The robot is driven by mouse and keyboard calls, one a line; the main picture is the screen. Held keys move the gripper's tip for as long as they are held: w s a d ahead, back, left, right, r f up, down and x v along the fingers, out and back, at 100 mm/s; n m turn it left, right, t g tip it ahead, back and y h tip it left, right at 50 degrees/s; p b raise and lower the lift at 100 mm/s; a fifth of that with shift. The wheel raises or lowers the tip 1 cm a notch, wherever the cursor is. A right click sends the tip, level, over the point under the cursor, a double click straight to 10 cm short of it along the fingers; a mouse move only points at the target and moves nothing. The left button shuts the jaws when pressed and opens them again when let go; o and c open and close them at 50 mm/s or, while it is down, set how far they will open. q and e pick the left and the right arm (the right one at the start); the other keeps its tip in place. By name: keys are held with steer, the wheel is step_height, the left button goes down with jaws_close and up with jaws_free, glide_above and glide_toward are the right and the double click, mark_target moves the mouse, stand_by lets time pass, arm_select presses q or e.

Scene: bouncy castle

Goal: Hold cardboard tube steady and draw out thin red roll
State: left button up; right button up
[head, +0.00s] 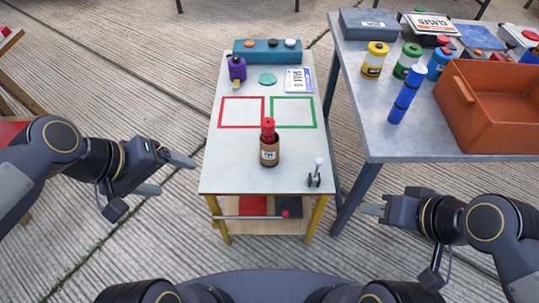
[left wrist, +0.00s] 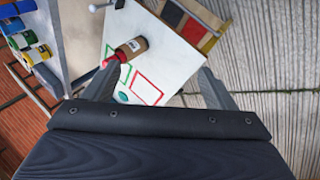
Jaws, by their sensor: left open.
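The brown cardboard tube (head: 269,151) stands upright on the small white table (head: 230,178), near its front middle, with a white label on its side. The red roll (head: 268,129) sticks out of the tube's top. In the left wrist view the tube (left wrist: 132,47) and the red roll (left wrist: 112,58) also show. My left gripper (head: 178,176) is open and empty, left of the table and apart from the tube. My right gripper (head: 370,207) is right of the table, apart from everything; its finger gap is not clear.
Red (head: 242,112) and green (head: 293,112) outlined squares lie behind the tube. A small lever (head: 315,173) stands at the front right corner. A grey table (head: 375,140) with an orange crate (head: 490,105) stands right.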

arm_select(q)
steer(key=w+d+f+n+g+h+b, duration=0.35)
steer(key=w+f+n+b, duration=0.3)
steer(key=w+f, duration=0.55)
steer(key=n+h+b, duration=0.6)
steer(key=n+b, duration=0.1)
glide_toward(266, 154)
steer(key=w+f, duration=0.3)
steer(key=shift+f, duration=0.35)
steer(key=shift+d+f+b, duration=0.3)
steer(key=shift+d+b, duration=0.05)
steer(key=shift+d, duration=0.2)
steer(key=b+x, duration=0.2)
steer(key=x, duration=0.2)
steer(key=shift+s+d+f, duration=0.1)
steer(key=shift+d+f, duration=0.1)
steer(key=shift+d, duration=0.15)
steer(key=shift+x, duration=2.05)
steer(key=shift+r, duration=0.1)
steer(key=c, duration=0.8)
steer(key=shift+o, duration=0.2)
